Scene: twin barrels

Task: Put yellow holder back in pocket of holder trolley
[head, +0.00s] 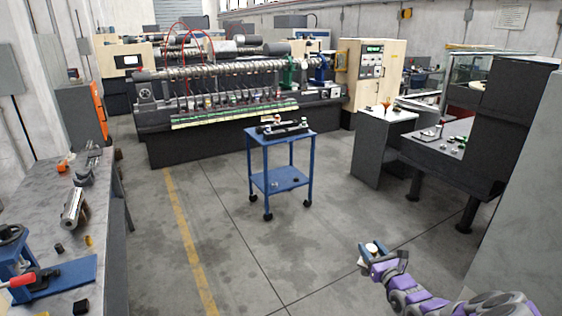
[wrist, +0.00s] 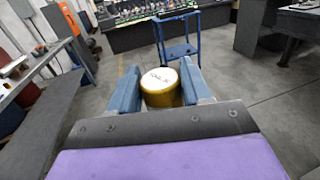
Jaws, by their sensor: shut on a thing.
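My gripper (head: 372,253) is at the lower right of the head view, over open floor. It is shut on the yellow holder (wrist: 161,88), a short yellow cylinder with a pale top that stands between the blue fingers in the wrist view. In the head view the holder (head: 372,248) shows only as a small pale top. The holder trolley (head: 258,143) is a blue two-shelf cart on wheels, well ahead and apart from my gripper. Dark holders lie on its top. Its pockets are too small to make out. The trolley's lower part also shows in the wrist view (wrist: 181,49).
A long machine (head: 230,90) stands behind the trolley. A workbench (head: 85,215) with tools runs along the left. A white-topped cabinet (head: 377,150) and a dark table (head: 440,150) stand at the right. The floor between me and the trolley is clear.

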